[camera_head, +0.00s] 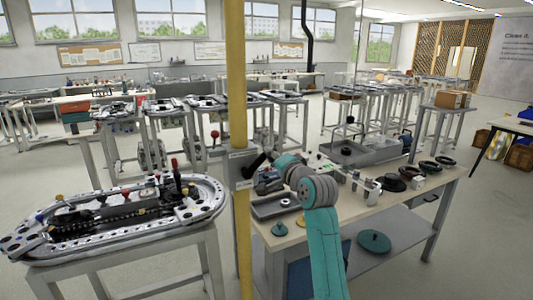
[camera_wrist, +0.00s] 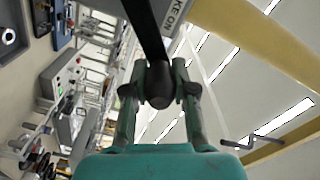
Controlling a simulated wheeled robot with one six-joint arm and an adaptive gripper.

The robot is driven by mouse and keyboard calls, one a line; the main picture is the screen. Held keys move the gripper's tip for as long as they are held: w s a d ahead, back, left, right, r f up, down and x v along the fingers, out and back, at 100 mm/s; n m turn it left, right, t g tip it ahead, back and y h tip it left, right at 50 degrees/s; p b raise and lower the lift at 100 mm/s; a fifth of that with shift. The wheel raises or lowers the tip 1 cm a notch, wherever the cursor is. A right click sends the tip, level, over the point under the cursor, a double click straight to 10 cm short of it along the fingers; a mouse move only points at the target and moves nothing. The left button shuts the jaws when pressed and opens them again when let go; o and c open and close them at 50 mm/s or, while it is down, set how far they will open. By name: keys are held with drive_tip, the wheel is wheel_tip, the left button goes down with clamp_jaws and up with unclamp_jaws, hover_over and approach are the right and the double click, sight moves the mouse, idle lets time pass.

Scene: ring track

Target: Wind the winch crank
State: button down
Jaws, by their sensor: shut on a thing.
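The winch (camera_head: 241,170) is a grey box fixed to a tall yellow post. Its black crank arm (camera_wrist: 149,32) comes down from the top of the wrist view and ends in a dark round knob (camera_wrist: 159,88). My gripper (camera_wrist: 160,92) has its two teal fingers closed on either side of this knob, shut on the crank handle. In the head view my teal arm reaches up to the crank (camera_head: 257,160) at the right side of the post; the fingertips are small and partly hidden there.
The yellow post (camera_head: 236,80) stands close beside my arm. A workbench (camera_head: 345,207) with trays and parts lies under and right of the arm. An oval track on a stand (camera_head: 120,215) is at left. A bent grey bar (camera_wrist: 265,142) shows in the wrist view.

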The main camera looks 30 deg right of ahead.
drive_tip(key=shift+w+d+f+m, duration=0.1)
drive_tip(key=shift+d+f+m, duration=0.25)
drive_tip(key=shift+f+m, duration=0.6)
drive_tip(key=shift+s+d+f+m, duration=0.1)
drive_tip(key=shift+d+f+m, duration=0.3)
drive_tip(key=shift+f+m, duration=0.55)
drive_tip(key=shift+w+d+f+m, duration=0.1)
drive_tip(key=shift+d+f+m, duration=0.25)
drive_tip(key=shift+f+m, duration=0.6)
drive_tip(key=shift+r, duration=0.1)
drive_tip(key=c, duration=0.9)
unclamp_jaws()
drive_tip(key=shift+c, duration=0.2)
drive_tip(key=shift+r, duration=0.1)
drive_tip(key=s, duration=1.2)
